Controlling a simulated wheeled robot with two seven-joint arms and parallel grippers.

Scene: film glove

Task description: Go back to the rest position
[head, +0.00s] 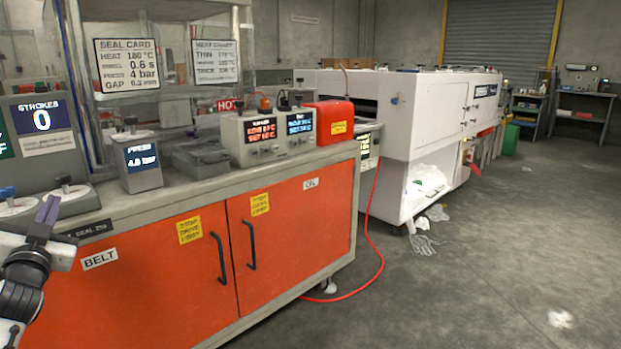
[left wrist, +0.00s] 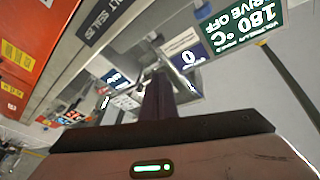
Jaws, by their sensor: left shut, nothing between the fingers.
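My left gripper (head: 48,212) is at the left edge of the head view, in front of the left end of the orange-fronted bench (head: 180,270). Its dark purple fingers point up and are shut with nothing between them. In the left wrist view the shut fingers (left wrist: 158,92) stand in the middle, with the bench top and signs beyond them. My right gripper does not show in either view.
The bench carries a dial unit (head: 75,198), a pressure display box (head: 138,162), heater controllers (head: 265,138) and a red box (head: 330,122). A red cable (head: 375,235) runs down to the floor. A long white machine (head: 420,110) stands behind. Floor at right is mostly clear.

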